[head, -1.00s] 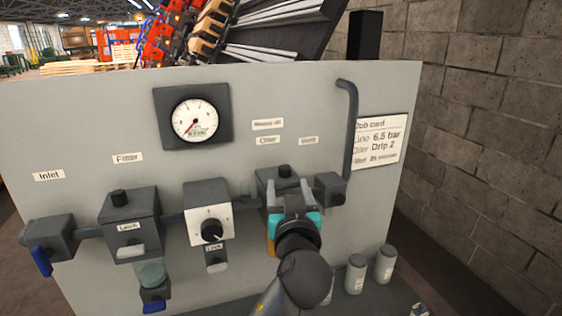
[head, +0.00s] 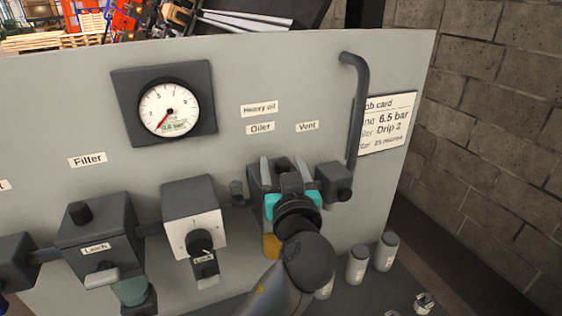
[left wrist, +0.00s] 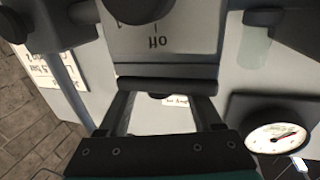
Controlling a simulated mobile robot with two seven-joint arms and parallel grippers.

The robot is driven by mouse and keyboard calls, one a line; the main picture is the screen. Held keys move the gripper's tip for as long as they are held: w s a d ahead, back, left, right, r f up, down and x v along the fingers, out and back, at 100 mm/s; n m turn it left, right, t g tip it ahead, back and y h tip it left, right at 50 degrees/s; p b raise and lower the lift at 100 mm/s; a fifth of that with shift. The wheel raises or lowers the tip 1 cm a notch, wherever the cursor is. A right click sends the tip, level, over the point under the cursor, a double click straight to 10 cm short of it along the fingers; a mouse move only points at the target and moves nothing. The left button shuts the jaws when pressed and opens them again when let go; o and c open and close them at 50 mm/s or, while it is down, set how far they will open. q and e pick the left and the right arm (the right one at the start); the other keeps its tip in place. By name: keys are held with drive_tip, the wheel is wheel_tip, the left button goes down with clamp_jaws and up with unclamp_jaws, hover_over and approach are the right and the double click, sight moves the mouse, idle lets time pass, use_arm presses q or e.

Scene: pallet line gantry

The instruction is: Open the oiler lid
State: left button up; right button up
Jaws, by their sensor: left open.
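The oiler (head: 256,182) is a dark block on the grey panel, under the Oiler label (head: 260,127), with an amber bowl (head: 271,246) below. My left gripper (head: 282,164) is in front of it, fingers spread and pointing up. The gripper and arm hide most of the oiler's front, so I cannot tell how its lid stands. Contact is unclear. My right gripper is not in view.
The regulator (head: 190,215) and filter (head: 97,232) are left of the oiler. The vent block (head: 334,181) and upright pipe (head: 358,110) are close on its right. The gauge (head: 169,106) is above left. Pale bottles (head: 357,264) stand below right.

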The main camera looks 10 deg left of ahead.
use_arm(q)
drive_tip(key=shift+c, duration=0.3)
clamp_jaws()
idle(1.1)
